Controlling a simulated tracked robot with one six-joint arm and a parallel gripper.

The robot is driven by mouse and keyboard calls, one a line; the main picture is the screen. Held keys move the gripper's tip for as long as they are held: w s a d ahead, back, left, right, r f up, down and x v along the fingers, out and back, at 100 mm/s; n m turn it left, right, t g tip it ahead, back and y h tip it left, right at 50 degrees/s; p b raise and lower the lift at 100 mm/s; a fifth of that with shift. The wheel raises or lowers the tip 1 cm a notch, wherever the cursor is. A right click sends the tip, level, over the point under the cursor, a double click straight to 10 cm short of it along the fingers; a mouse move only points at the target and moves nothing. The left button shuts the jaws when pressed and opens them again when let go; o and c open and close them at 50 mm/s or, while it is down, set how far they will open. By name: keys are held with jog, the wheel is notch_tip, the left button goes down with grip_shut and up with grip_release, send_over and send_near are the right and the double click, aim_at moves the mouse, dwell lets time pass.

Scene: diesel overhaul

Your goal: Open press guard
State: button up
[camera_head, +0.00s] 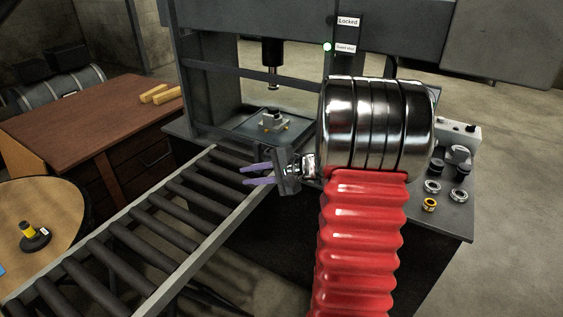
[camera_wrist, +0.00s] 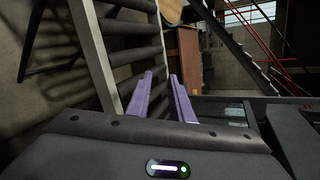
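The press (camera_head: 205,95) stands at the back centre, a dark frame with its ram (camera_head: 271,65) above a small grey part (camera_head: 272,120) on the bed. A dark horizontal bar (camera_head: 225,73) crosses the press opening; I cannot tell for sure whether it belongs to the guard. A label on the frame reads "Locked" (camera_head: 348,21), and a smaller label below it is hard to read, beside a lit green-white lamp (camera_head: 327,46). My gripper (camera_head: 250,174) is open and empty, in front of the press and left of my arm. Its two purple fingers show apart in the wrist view (camera_wrist: 162,90).
A roller conveyor (camera_head: 150,225) runs from the lower left up to the press. A control box (camera_head: 458,135) and several rings and dark parts sit on the bench (camera_head: 452,218) at right. A wooden desk (camera_head: 90,115) and round table (camera_head: 35,205) stand at left.

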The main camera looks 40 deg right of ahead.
jog(key=s+d+f+m+t+h, duration=0.1)
jog(key=d+f+m+t+h, duration=0.1)
jog(key=d, duration=0.8)
jog(key=s+d+f+m+t+h, duration=0.1)
jog(key=d+f+m+h, duration=0.3)
jog(key=d, duration=0.7)
jog(key=shift+s+d+f+m+t, duration=0.3)
jog(key=shift+s+f+m+t, duration=0.1)
jog(key=shift+f+m, duration=0.45)
jog(key=shift+w, duration=0.1)
jog(key=x, duration=1.2)
jog(key=shift+f, duration=0.1)
jog(key=shift+c, duration=0.2)
jog(key=shift+a, duration=0.1)
grip_shut()
